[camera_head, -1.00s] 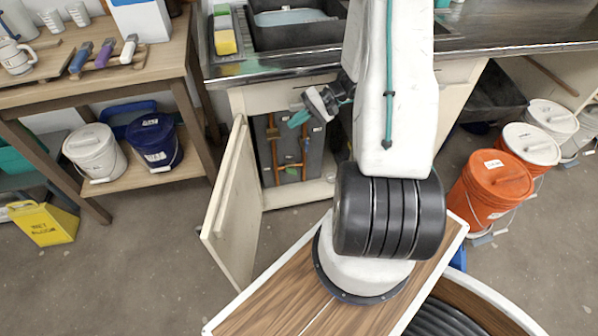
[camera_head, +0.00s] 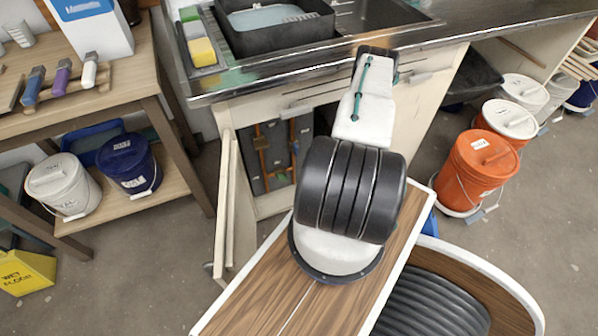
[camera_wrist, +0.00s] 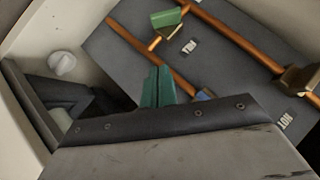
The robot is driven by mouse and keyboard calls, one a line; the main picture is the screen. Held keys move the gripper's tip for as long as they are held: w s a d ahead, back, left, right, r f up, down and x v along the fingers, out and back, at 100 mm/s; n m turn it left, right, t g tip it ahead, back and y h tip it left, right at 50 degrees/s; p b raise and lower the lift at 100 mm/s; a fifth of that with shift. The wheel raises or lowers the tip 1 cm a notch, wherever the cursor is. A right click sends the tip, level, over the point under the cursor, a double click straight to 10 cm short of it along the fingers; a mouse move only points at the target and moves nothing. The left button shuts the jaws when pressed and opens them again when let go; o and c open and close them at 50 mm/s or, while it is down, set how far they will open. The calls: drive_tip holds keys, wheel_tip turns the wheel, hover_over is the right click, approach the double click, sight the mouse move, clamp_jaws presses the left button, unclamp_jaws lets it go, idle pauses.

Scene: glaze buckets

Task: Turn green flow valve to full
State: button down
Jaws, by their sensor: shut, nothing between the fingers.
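The green valve handle (camera_wrist: 167,17) sits on a copper pipe at the top of the wrist view, against a dark grey panel in the open cabinet. My gripper (camera_wrist: 158,86) shows its two teal fingertips close together, shut and empty. In this view they lie below the green handle, with a visible gap between. A blue piece (camera_wrist: 205,95) is partly hidden behind my gripper's body. In the head view the gripper is hidden behind my arm and the counter; copper pipes (camera_head: 262,145) show inside the cabinet.
The cabinet door (camera_head: 224,200) stands open at the left. A brass-coloured fitting (camera_wrist: 299,79) and a HOT label (camera_wrist: 286,120) are at the wrist view's right. A pale round knob (camera_wrist: 62,63) is at left. The counter edge (camera_head: 300,80) overhangs the opening. An orange bucket (camera_head: 478,170) stands right.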

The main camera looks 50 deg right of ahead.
approach(285, 176)
drive_tip(key=w+d, duration=0.2)
drive_tip(key=w, duration=0.2)
drive_tip(key=shift+w+a+f, duration=0.15)
drive_tip(key=shift+a+f, duration=0.15)
drive_tip(key=shift+f, duration=0.25)
drive_tip(key=shift+w+a+f, duration=0.15)
drive_tip(key=shift+a+f, duration=0.1)
drive_tip(key=shift+f, duration=0.3)
drive_tip(key=shift+w+a+f, duration=0.15)
drive_tip(key=shift+a+f, duration=0.15)
drive_tip(key=shift+f, duration=0.25)
drive_tip(key=shift+d+f, duration=0.15)
drive_tip(key=shift+f, duration=1.65)
idle(0.4)
